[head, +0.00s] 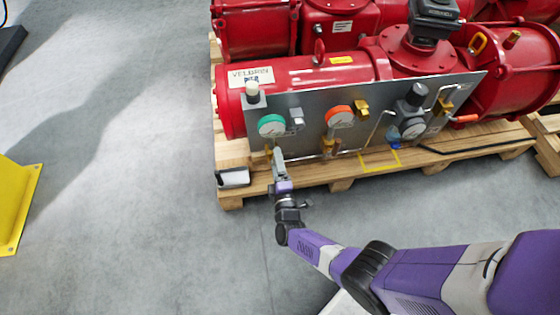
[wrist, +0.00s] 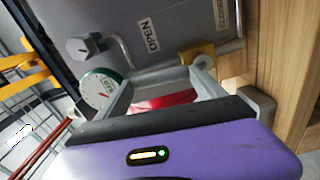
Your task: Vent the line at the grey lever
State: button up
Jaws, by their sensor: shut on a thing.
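My gripper (head: 277,158) is at the lower left edge of the grey valve panel (head: 310,105), just below the green-rimmed gauge (head: 271,125). In the wrist view its two pale grey fingers (wrist: 160,85) reach the panel's lower edge, beside a brass fitting (wrist: 197,55). The gripper is shut on the grey lever there. The fingers hide most of the lever, and its exact angle cannot be told. A red surface (wrist: 165,100) shows between the fingers. An OPEN label (wrist: 148,35) is on the panel close by.
An orange-rimmed gauge (head: 339,117), brass fittings and thin pipes crowd the panel to the right. An orange-red handle (head: 463,118) is at its right end. The red actuator (head: 300,75) lies behind, on a wooden pallet (head: 300,183).

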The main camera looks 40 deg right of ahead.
jog(key=shift+a+n, duration=0.15)
jog(key=shift+n, duration=0.15)
jog(key=o, duration=2.1)
jog(key=shift+w, duration=0.1)
jog(key=shift+c, duration=0.2)
jog(key=p+v, duration=0.2)
jog(key=v, duration=0.5)
jog(key=shift+s+a, duration=0.25)
jog(key=shift+s, duration=0.1)
